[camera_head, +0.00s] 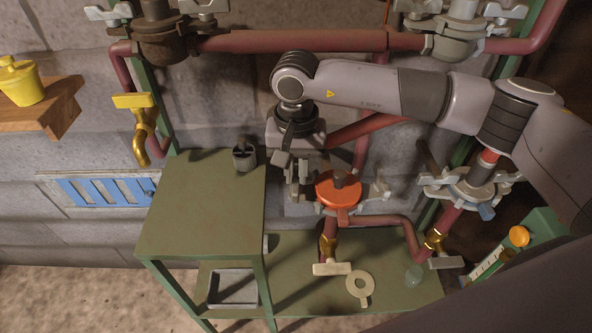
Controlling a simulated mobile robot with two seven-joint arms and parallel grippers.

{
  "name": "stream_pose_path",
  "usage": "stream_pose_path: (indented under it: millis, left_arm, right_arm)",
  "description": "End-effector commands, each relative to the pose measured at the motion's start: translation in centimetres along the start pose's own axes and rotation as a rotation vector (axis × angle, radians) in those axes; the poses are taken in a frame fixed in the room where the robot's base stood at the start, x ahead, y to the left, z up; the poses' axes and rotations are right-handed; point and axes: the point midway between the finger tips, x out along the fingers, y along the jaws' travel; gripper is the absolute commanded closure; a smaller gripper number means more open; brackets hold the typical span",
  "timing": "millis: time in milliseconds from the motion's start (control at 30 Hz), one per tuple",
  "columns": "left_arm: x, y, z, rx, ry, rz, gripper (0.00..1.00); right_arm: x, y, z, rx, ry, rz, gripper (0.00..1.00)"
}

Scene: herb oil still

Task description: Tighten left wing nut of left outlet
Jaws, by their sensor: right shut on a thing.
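The left outlet (338,192) is an orange-red round flange with a dark centre, on red pipework above the lower green shelf. A grey wing nut (379,192) shows on its right side. The left wing nut is at its left side, mostly hidden by my right gripper. My right gripper (299,182) reaches down from the arm that comes in from the right. Its fingers are shut at the left edge of the flange, on what appears to be the left wing nut. How tight the nut is cannot be seen. My left gripper is out of view.
Another outlet flange (466,187) with grey clamps stands to the right. Brass valves (329,245) hang below. A green table (205,205) with a small dark pot (244,155) is at left.

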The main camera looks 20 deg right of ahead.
Motion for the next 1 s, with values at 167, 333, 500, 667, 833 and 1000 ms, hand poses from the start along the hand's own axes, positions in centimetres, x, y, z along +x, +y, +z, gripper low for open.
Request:
stream_pose_path:
  millis: [167, 333, 500, 667, 833, 1000]
  left_arm:
    - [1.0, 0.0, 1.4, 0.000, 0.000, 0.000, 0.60]
    - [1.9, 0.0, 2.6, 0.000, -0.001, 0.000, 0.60]
    - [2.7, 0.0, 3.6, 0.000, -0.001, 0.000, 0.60]
    - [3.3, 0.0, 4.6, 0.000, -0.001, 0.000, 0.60]
    - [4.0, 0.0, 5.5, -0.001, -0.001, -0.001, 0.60]
    - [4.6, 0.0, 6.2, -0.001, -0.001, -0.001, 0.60]
  right_arm:
    - [0.3, 0.1, -0.1, 0.120, 0.003, -0.002, 1.00]
    - [0.3, 0.1, -0.1, 0.274, 0.003, -0.003, 1.00]
    - [0.2, 0.2, -0.1, 0.436, 0.003, -0.004, 1.00]
    - [0.2, 0.3, -0.1, 0.588, 0.003, -0.004, 1.00]
    - [0.1, 0.3, 0.0, 0.749, 0.004, -0.004, 1.00]
    - [0.1, 0.4, 0.1, 0.910, 0.003, -0.005, 1.00]
